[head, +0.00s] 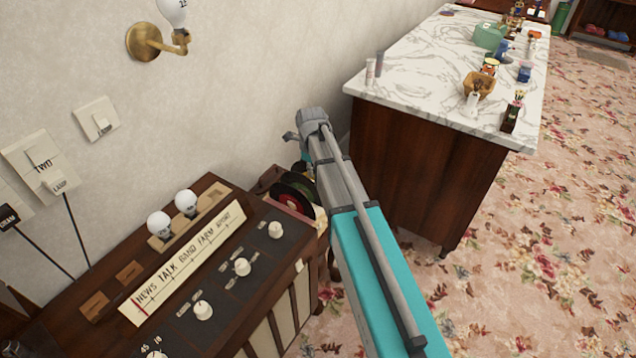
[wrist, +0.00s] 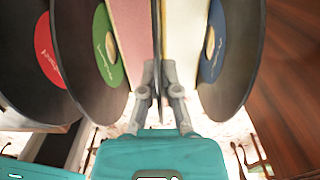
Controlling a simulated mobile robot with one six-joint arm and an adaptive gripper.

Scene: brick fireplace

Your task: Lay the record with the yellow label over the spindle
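In the wrist view my gripper (wrist: 159,76) has its two fingers close together on either side of a thin, dark record (wrist: 157,40) seen edge-on, and looks shut on it. This record's label is turned out of sight, so I cannot tell its colour. No yellow label shows clearly in either view. In the head view my gripper (head: 296,140) reaches down by the left wall, beside dark records (head: 293,192) partly hidden by my arm. I cannot make out a spindle in either view.
In the wrist view, a red-label record (wrist: 43,60), a green-label record (wrist: 103,50) and a pink panel (wrist: 132,30) stand left of my fingers. A blue-label record (wrist: 213,45) stands right. The radio cabinet (head: 190,270) and marble-topped counter (head: 430,60) flank my arm.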

